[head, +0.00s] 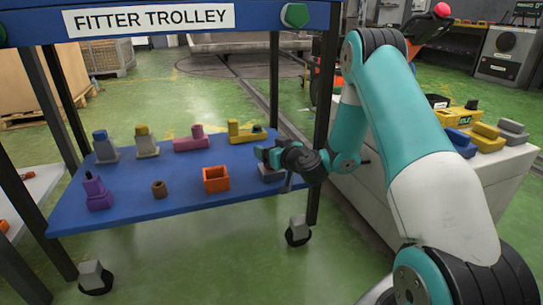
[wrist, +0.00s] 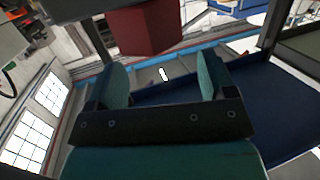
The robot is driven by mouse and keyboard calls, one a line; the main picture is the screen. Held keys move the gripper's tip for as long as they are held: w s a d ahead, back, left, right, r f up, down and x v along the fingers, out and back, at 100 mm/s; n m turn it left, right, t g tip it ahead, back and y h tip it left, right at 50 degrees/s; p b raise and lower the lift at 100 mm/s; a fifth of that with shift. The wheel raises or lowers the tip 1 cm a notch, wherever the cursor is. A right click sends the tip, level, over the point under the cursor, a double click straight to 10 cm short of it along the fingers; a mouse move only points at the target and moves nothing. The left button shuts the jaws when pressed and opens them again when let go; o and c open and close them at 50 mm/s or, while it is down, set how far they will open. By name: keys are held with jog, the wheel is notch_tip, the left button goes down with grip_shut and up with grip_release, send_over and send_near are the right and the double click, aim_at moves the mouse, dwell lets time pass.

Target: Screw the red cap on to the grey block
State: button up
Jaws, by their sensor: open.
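My gripper (head: 268,155) is at the right end of the blue shelf, just above a grey block (head: 269,173) that it partly hides. In the wrist view its two teal fingers (wrist: 163,75) are wide apart with nothing between them. A dark red faceted cap (wrist: 150,30) is at the top of that view, just beyond the fingertips and apart from them. It meets a dark grey block (wrist: 130,8) cut off by the picture's top edge. How far the cap is screwed on cannot be told. The red cap is not visible in the head view.
The blue shelf (head: 140,211) holds an orange box (head: 216,180), a brown ring (head: 159,189), a purple piece (head: 96,192), a yellow piece (head: 245,132), a magenta piece (head: 194,139) and two capped grey blocks. Trolley posts stand near my arm. A white bench (head: 400,185) is at right.

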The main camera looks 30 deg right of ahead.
jog(key=n+y+b, duration=0.2)
jog(key=y+b, duration=0.1)
jog(key=n+y+b, duration=0.1)
jog(key=b, duration=0.1)
jog(key=shift+d+f+n+g+y, duration=0.15)
jog(key=shift+f+n+g+y, duration=0.15)
jog(key=shift+y, duration=0.1)
jog(key=shift+r+n+g+y, duration=0.35)
jog(key=shift+n+g+y, duration=0.25)
jog(key=shift+y, duration=0.4)
jog(key=shift+b, duration=0.3)
